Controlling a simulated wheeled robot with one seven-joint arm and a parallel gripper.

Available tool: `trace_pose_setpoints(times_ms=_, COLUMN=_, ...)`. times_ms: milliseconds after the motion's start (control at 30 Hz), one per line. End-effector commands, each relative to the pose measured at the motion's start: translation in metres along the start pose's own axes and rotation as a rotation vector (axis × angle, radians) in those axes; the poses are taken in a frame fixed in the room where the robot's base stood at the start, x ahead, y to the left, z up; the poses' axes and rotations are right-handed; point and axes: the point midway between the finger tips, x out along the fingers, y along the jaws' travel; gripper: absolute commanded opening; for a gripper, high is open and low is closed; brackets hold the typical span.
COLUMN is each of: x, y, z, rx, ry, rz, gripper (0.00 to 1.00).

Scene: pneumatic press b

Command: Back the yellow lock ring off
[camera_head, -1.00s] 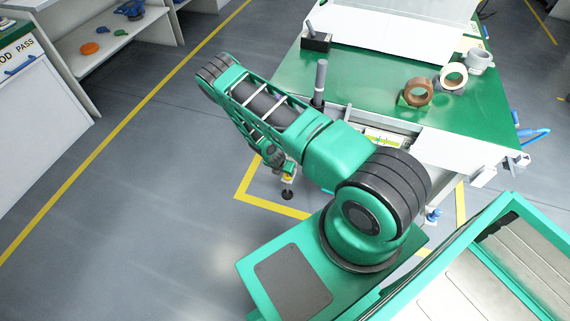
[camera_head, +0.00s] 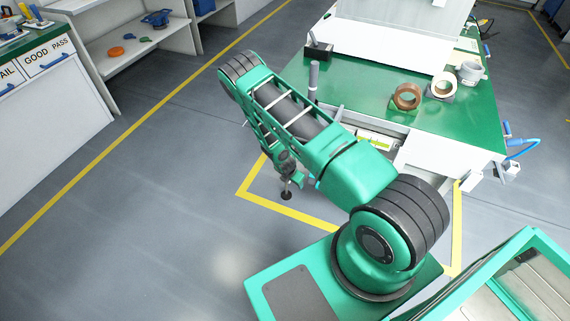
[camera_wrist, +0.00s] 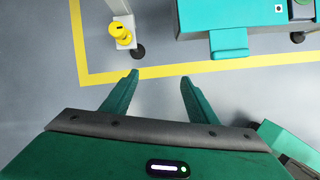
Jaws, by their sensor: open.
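In the wrist view, yellow parts (camera_wrist: 122,34) sit on a white post at the top left, above a dark round foot. They look like a stacked knob and ring; I cannot clearly tell which is the lock ring. My gripper (camera_wrist: 159,76) is open and empty, its two green fingers spread apart over the grey floor. The yellow parts lie ahead of the fingertips and slightly left, apart from them. In the head view, my arm covers that area, and I cannot make out the yellow parts or the fingers there.
A teal box-shaped part (camera_wrist: 245,17) with a protruding tab stands at the wrist view's upper right. The green-topped bench (camera_head: 345,85) carries a brown tape roll (camera_head: 407,96), a pale roll (camera_head: 443,86) and a grey cup (camera_head: 471,71). Open floor (camera_head: 150,215) lies to the left.

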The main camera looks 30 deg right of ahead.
Motion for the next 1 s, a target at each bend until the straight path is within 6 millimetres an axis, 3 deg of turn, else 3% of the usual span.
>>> trace_pose_setpoints(times_ms=300, x=-0.05, y=0.033, z=0.008, rx=0.156, ry=0.022, rz=0.017, gripper=0.54)
trace_pose_setpoints(times_ms=700, x=-0.109, y=0.057, z=0.024, rx=0.352, ry=0.052, rz=0.025, gripper=0.54)
trace_pose_setpoints(times_ms=1000, x=-0.132, y=0.064, z=0.029, rx=0.429, ry=0.066, rz=0.026, gripper=0.54)
